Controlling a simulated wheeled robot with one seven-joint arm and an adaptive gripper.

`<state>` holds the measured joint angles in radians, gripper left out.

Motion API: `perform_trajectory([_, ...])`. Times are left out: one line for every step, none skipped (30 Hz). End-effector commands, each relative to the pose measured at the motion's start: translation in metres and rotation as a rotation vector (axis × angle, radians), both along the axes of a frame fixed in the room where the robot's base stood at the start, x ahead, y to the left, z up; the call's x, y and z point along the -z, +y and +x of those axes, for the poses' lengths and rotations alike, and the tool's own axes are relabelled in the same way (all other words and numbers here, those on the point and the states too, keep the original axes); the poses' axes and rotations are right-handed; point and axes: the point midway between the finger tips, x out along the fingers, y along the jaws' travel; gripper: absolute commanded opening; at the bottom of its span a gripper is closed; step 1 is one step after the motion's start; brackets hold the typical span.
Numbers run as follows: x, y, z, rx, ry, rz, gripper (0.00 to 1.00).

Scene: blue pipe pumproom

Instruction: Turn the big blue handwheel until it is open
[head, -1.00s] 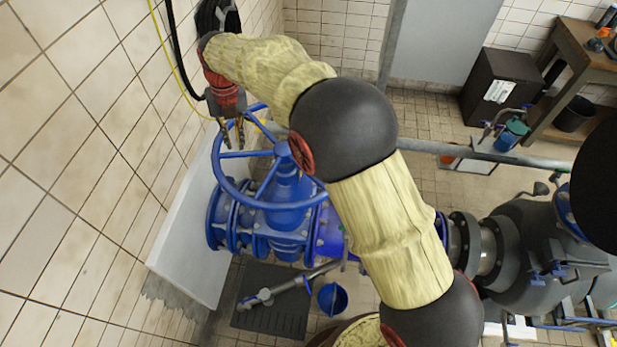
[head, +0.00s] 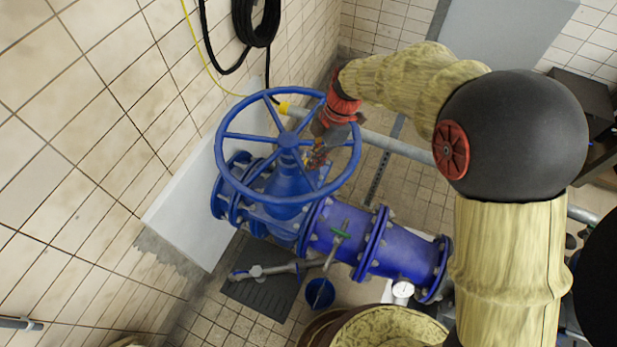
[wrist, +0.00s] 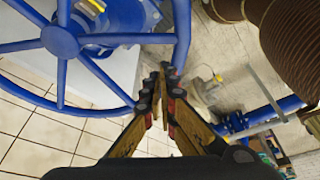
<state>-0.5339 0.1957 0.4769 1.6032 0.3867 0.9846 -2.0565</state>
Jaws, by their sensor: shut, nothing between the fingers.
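The big blue handwheel (head: 289,141) sits on top of a blue valve, a round rim with several spokes and a central hub. My gripper (head: 315,158) is at the right side of the wheel and covers part of its rim. Its fingers reach down over the gap between spokes. In the wrist view the handwheel (wrist: 60,42) fills the upper left. My gripper (wrist: 166,74) has its fingertips together with nothing between them, overlapping the right part of the rim. I cannot tell whether the fingers touch the rim.
A tiled wall (head: 90,110) and a white panel (head: 190,215) stand close left of the wheel. A black hose (head: 256,20) hangs on the wall behind. A grey rail (head: 395,147) passes behind the wheel.

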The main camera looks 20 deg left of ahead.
Motion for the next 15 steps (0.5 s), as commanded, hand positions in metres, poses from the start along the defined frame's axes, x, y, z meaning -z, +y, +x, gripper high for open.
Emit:
perform_trajectory([0.003, 0.0, -0.001, 0.004, 0.003, -0.002, 0.0])
perform_trajectory([0.006, 0.001, -0.002, 0.005, 0.003, -0.003, 0.0])
perform_trajectory([0.01, 0.002, -0.003, 0.005, 0.003, -0.003, 0.0])
perform_trajectory([0.014, 0.003, -0.004, 0.004, 0.004, -0.002, 0.0])
perform_trajectory([0.018, 0.004, -0.005, 0.003, 0.005, -0.004, 0.0])
perform_trajectory([0.024, 0.005, -0.007, 0.003, 0.005, -0.005, 0.0])
perform_trajectory([0.03, 0.006, -0.008, 0.003, 0.005, -0.005, 0.0])
perform_trajectory([0.035, 0.007, -0.01, 0.002, 0.007, -0.005, 0.0])
perform_trajectory([0.041, 0.009, -0.011, 0.002, 0.004, -0.004, 0.0])
perform_trajectory([0.046, 0.01, -0.012, 0.002, 0.004, -0.004, 0.0])
perform_trajectory([0.051, 0.011, -0.013, 0.002, 0.004, -0.004, 0.0])
perform_trajectory([0.058, 0.013, -0.015, 0.002, 0.004, -0.004, 0.0])
perform_trajectory([0.063, 0.014, -0.016, 0.001, 0.005, -0.005, 0.0])
perform_trajectory([0.067, 0.015, -0.017, 0.001, 0.004, -0.004, 0.0])
perform_trajectory([0.072, 0.016, -0.018, 0.002, 0.003, -0.004, 0.0])
